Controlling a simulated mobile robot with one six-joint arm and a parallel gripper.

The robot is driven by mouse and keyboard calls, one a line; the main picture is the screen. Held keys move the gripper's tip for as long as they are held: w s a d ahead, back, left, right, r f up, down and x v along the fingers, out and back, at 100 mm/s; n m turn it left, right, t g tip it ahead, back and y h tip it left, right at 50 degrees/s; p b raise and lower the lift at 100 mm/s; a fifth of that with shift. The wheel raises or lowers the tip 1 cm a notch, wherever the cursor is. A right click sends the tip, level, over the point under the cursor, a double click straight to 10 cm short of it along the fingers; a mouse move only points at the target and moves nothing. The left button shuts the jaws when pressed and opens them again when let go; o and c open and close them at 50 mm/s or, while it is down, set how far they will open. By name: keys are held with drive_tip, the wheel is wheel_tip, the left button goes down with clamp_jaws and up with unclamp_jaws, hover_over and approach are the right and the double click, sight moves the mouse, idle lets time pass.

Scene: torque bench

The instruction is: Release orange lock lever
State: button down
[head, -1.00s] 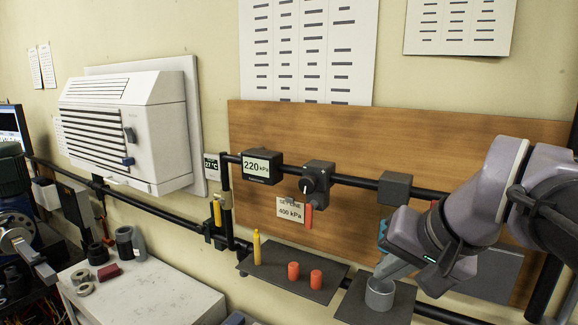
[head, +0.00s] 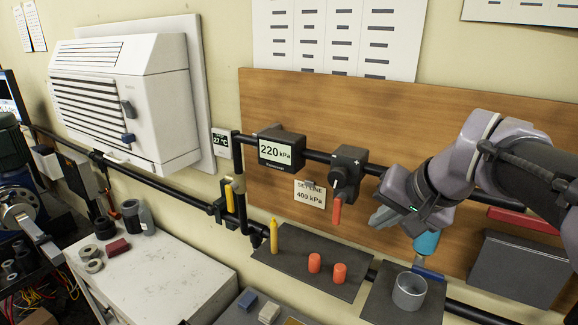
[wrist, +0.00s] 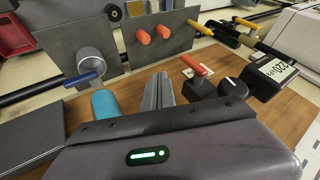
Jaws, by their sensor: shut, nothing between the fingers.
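The orange lock lever (head: 337,208) hangs down below the black regulator knob block (head: 347,172) on the pipe. In the wrist view the lever (wrist: 202,71) shows to the right of my fingertips, beside the black knob (wrist: 232,87). My gripper (head: 381,218) is shut and empty, a short way right of the lever and apart from it. Its fingers also show in the wrist view (wrist: 158,90). The gauge (head: 281,150) reads 220 kPa. A card (head: 310,194) left of the lever reads 400 kPa.
A teal cylinder (head: 427,243) is close behind my gripper. Below stand a grey cup (head: 408,291) on a dark plate and two orange-red pegs (head: 314,263) on a dark shelf (head: 300,245) with a yellow peg (head: 273,236). A yellow handle (head: 229,197) is on the left pipe.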

sight(339, 209)
drive_tip(key=w+a+f+p, duration=0.1)
drive_tip(key=w+a+f, duration=0.2)
drive_tip(key=w+a, duration=0.1)
drive_tip(key=shift+w+f, duration=0.15)
drive_tip(key=shift+w, duration=0.25)
drive_tip(key=shift+w+a, duration=0.1)
drive_tip(key=shift+f, duration=0.1)
